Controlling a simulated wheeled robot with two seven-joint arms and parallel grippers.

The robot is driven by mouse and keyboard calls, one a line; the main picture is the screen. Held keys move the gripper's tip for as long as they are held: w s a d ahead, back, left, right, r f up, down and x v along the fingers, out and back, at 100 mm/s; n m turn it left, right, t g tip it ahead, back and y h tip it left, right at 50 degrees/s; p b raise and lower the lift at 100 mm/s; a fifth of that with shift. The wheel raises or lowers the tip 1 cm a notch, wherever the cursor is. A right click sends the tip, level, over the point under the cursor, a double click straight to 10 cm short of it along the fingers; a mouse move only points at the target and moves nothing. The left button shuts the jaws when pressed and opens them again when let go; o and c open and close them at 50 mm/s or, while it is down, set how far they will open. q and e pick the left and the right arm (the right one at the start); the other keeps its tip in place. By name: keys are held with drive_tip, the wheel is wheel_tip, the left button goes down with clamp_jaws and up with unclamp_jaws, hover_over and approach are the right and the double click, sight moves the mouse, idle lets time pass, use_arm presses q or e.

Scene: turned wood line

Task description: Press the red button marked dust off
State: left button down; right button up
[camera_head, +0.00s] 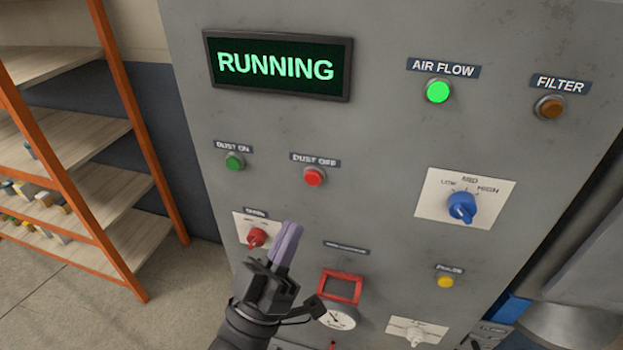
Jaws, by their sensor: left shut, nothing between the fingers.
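The red button (314,177) sits on the grey panel under a label reading DUST OFF (315,160). A green button (234,161) labelled DUST ON is to its left. The display (277,66) above reads RUNNING in green. My left gripper (290,232) is shut and empty, its fingertips below and a little left of the red button in the picture. It partly overlaps the area beside a red knob (257,237). I cannot tell how far its tips are from the panel. My right gripper is not in view.
The panel also carries a lit green AIR FLOW lamp (438,91), an amber FILTER lamp (549,107), a blue selector knob (462,207), a yellow button (446,282), a red frame (340,287) and a gauge (336,316). An orange shelf rack (150,160) stands left.

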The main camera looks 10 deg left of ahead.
sight(313, 178)
use_arm(q)
drive_tip(key=shift+w+d+b, duration=0.15)
drive_tip(key=shift+w+b, duration=1)
drive_tip(key=shift+w, duration=2.35)
drive_tip(key=shift+w, duration=0.1)
drive_tip(key=shift+w, duration=0.3)
drive_tip(key=shift+w+b, duration=0.3)
drive_tip(key=shift+w, duration=0.05)
drive_tip(key=shift+s, duration=0.15)
drive_tip(key=shift+s+p, duration=0.45)
drive_tip(key=shift+s, duration=0.15)
